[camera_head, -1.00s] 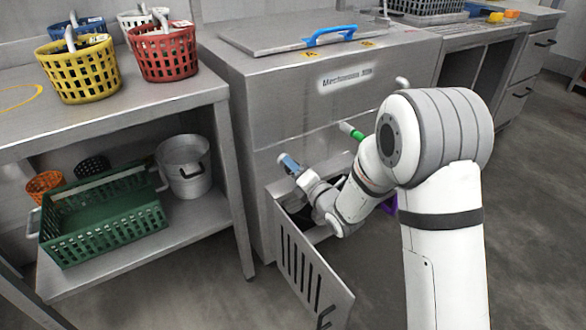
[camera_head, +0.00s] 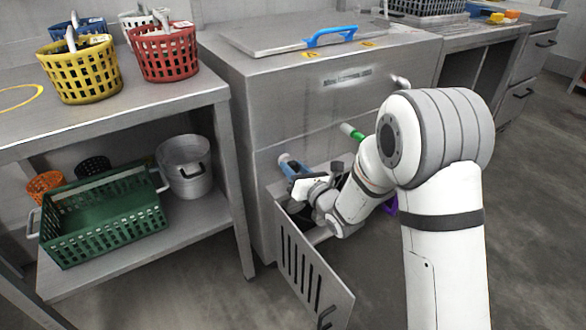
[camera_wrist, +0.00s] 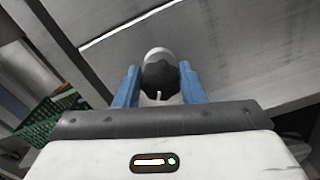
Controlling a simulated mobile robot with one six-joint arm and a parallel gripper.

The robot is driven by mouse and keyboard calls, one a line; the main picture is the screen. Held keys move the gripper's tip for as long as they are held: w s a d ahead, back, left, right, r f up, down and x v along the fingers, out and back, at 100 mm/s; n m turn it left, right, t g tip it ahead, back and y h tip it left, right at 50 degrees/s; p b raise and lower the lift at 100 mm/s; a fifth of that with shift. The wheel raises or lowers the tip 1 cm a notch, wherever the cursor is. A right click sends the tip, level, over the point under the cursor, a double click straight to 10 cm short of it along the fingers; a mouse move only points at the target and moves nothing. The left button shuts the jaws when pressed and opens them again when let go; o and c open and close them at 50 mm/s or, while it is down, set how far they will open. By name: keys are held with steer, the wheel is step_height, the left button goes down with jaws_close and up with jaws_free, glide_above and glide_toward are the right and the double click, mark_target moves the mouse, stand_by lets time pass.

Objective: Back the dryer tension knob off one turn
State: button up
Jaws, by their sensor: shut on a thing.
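The knob (camera_wrist: 161,79) is dark and lobed, with a pale pointer mark on its lower edge and a pale round part behind it. It sits between the two blue fingers of my gripper (camera_wrist: 160,70) in the wrist view, and the gripper is shut on it. In the head view my gripper (camera_head: 290,168) is at the front of the steel machine (camera_head: 300,110), above the open slotted door (camera_head: 310,268). The knob is hidden there by the fingers and wrist.
A green-handled part (camera_head: 350,131) sticks out of the machine's front, close to my arm. The open door swings out below the wrist. A shelf at left holds a green crate (camera_head: 105,222) and a metal pot (camera_head: 184,167). The floor in front is clear.

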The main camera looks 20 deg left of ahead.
steer(key=shift+d+f, duration=0.1)
steer(key=shift+f, duration=0.15)
steer(key=o, duration=1)
steer(key=shift+r, duration=0.15)
steer(key=shift+p+v, duration=0.9)
steer(key=shift+v, duration=3)
